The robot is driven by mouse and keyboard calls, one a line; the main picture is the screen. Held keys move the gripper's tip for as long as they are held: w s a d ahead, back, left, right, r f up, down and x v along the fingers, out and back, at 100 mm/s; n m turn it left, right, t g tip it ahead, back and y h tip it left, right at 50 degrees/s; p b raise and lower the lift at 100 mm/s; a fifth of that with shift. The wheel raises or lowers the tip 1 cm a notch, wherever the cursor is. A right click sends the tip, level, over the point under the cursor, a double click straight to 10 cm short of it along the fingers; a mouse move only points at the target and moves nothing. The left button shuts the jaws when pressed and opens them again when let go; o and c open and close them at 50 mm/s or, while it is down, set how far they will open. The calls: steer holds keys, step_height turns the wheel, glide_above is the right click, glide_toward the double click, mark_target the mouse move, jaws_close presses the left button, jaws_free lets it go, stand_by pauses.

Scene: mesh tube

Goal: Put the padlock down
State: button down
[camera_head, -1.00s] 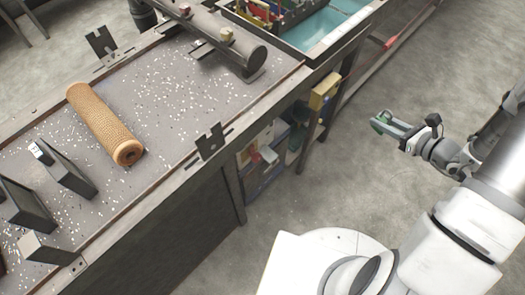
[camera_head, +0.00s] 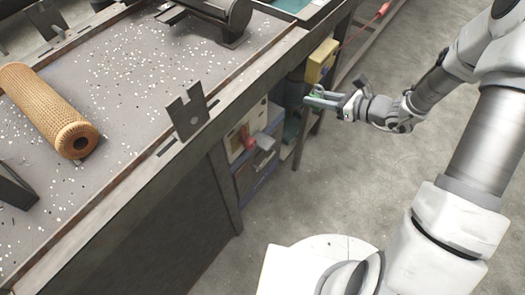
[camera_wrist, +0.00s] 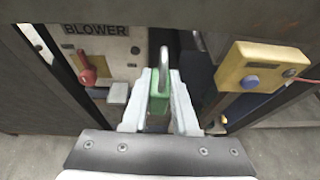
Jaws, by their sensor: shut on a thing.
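The padlock (camera_wrist: 158,103) has a green body and a silver shackle pointing up and away in the wrist view. My gripper (camera_wrist: 160,100) is shut on its body, with one pale finger on each side. In the head view my gripper (camera_head: 322,100) is at the right of the workbench, out over the floor and below the level of the top. The padlock is small there and only a bit of green shows at the fingertips. The workbench top (camera_head: 140,90) is grey and strewn with pale specks.
A tan mesh tube (camera_head: 48,110) lies on the bench at left. A slotted metal bracket (camera_head: 187,110) stands at the bench's near edge. A yellow box with a button (camera_wrist: 262,66) and a blower panel with a red handle (camera_wrist: 88,72) are under the bench edge. Bare bench surface lies between tube and bracket.

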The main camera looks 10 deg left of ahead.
steer(key=a+f+b, duration=0.3)
steer(key=f+b, duration=0.1)
steer(key=b, duration=0.4)
glide_above(253, 131)
steer(key=s+d, duration=0.1)
steer(key=d, duration=0.2)
steer(key=shift+n+g, duration=0.3)
steer(key=shift+g, duration=0.1)
steer(key=f, duration=0.6)
steer(key=shift+s+d+f, duration=0.1)
steer(key=shift+d+f, duration=0.1)
steer(key=shift+f, duration=0.15)
steer(key=shift+f+b, duration=0.55)
steer(key=shift+f, duration=1.35)
steer(key=shift+f, duration=0.15)
steer(key=c, duration=0.7)
jaws_free()
